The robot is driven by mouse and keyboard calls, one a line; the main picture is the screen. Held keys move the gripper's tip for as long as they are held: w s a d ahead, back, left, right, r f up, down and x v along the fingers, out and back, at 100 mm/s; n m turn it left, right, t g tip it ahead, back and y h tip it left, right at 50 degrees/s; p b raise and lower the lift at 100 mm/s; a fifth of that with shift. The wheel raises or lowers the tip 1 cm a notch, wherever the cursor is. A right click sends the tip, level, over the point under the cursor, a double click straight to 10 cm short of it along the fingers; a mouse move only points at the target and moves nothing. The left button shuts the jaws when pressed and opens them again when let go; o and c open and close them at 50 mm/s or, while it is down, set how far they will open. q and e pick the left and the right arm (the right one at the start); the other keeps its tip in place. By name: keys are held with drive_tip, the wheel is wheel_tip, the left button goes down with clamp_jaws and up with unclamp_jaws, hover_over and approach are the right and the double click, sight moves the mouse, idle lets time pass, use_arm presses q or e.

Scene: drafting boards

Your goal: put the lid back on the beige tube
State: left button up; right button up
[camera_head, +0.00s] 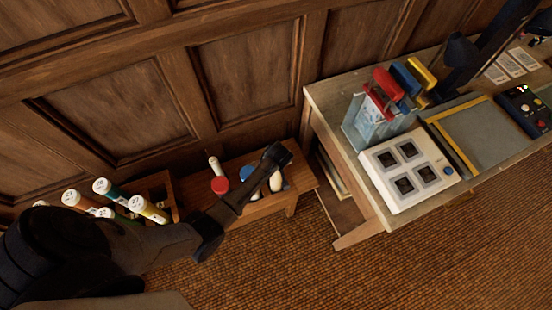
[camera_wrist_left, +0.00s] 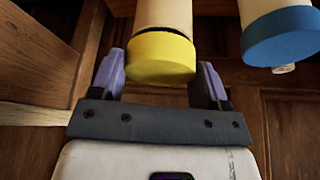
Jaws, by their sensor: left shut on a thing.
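In the left wrist view, my left gripper (camera_wrist_left: 163,72) is shut on a yellow lid (camera_wrist_left: 160,57), with one finger at each side of it. The beige tube (camera_wrist_left: 164,14) lies just beyond the lid, in line with it. A dark line shows between lid and tube, and I cannot tell whether the lid is seated. In the head view, my left arm reaches from the left to the low wooden bench; the lid and the fingers cannot be made out behind the arm. My right gripper is not in view.
A tube with a blue lid (camera_wrist_left: 281,37) is close on the right in the left wrist view. In the head view, a red lid (camera_head: 220,185) shows on the bench (camera_head: 262,207), near several tubes (camera_head: 148,209) on the left. A desk carries a white panel (camera_head: 408,171).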

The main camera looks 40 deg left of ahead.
use_arm(q)
drive_tip(key=shift+d+p, duration=0.1)
drive_tip(key=shift+p, duration=0.2)
idle(0.4)
drive_tip(key=shift+s+f, duration=0.1)
idle(0.5)
drive_tip(key=shift+p, duration=0.35)
idle(0.5)
drive_tip(key=shift+f, duration=0.1)
idle(0.6)
drive_tip(key=shift+p, duration=0.4)
idle(0.3)
idle(0.4)
drive_tip(key=o, duration=1)
